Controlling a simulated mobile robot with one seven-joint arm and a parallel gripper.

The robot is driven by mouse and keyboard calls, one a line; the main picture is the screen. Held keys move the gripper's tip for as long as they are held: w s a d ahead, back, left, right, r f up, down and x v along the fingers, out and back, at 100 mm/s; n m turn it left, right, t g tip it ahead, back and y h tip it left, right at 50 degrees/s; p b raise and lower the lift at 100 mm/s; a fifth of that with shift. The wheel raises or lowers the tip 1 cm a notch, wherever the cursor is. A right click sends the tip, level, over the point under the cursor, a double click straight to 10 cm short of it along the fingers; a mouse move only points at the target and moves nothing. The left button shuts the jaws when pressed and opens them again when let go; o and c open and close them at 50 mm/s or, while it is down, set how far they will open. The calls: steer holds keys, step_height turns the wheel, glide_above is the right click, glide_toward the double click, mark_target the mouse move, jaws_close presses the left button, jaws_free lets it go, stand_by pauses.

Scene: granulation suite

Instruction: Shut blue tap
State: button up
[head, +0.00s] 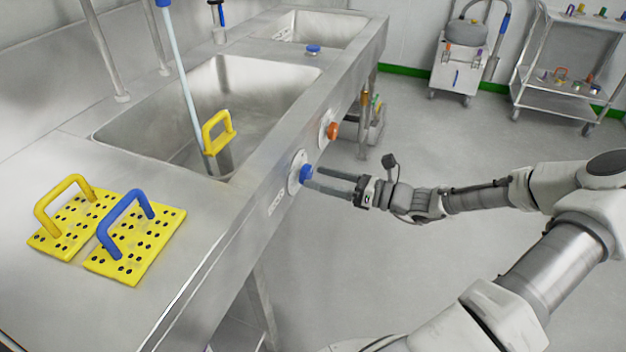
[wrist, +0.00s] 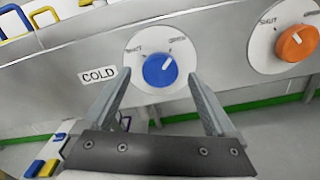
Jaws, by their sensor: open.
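The blue tap (head: 306,173) is a round knob on a white dial plate on the front panel of the steel sink unit. In the wrist view the blue tap (wrist: 160,70) sits between and beyond my fingertips, with its white pointer mark turned toward the upper right. The dial plate (wrist: 135,72) carries small lettering, and a "COLD" label (wrist: 98,75) is at its left. My gripper (head: 318,180) is open, its fingers pointing at the knob. In the wrist view my gripper (wrist: 158,82) has one finger on each side of the knob; I cannot tell whether they touch it.
An orange tap (head: 333,131) is farther along the panel, right of the blue one in the wrist view (wrist: 297,43). Yellow perforated plates (head: 135,245) with handles lie on the counter (head: 165,180).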

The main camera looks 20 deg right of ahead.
steer(key=shift+x, duration=1.35)
steer(key=c, duration=1.4)
